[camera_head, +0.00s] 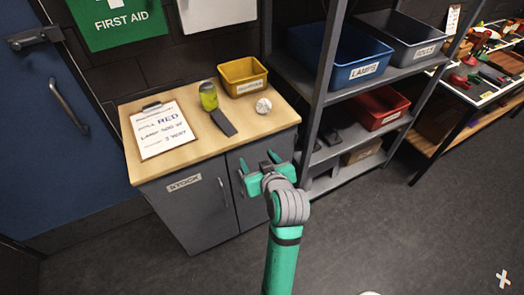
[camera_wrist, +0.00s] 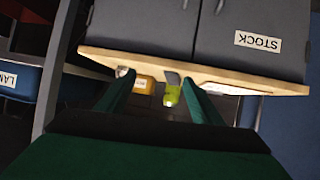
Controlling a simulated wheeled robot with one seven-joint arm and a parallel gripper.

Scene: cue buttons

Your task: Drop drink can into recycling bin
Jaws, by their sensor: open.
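A yellow-green cylinder with a dark top (camera_head: 208,96) stands upright on the wooden cabinet top; I cannot tell for sure that it is the drink can. It also shows upside down between my fingers in the wrist view (camera_wrist: 172,97), but beyond them. My gripper (camera_head: 267,172) is open and empty, in front of the grey cabinet doors and apart from the cylinder. Its two green fingers are spread in the wrist view (camera_wrist: 159,80). I see no bin that I can make out as the recycling bin.
The cabinet top (camera_head: 185,165) also holds a clipboard (camera_head: 162,129), a dark flat object (camera_head: 222,122), a yellow bin (camera_head: 242,76) and a silvery ball (camera_head: 263,105). A metal shelf at right holds a blue bin (camera_head: 345,62), grey bin (camera_head: 405,38) and red bin (camera_head: 378,108). Floor at lower right is mostly clear.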

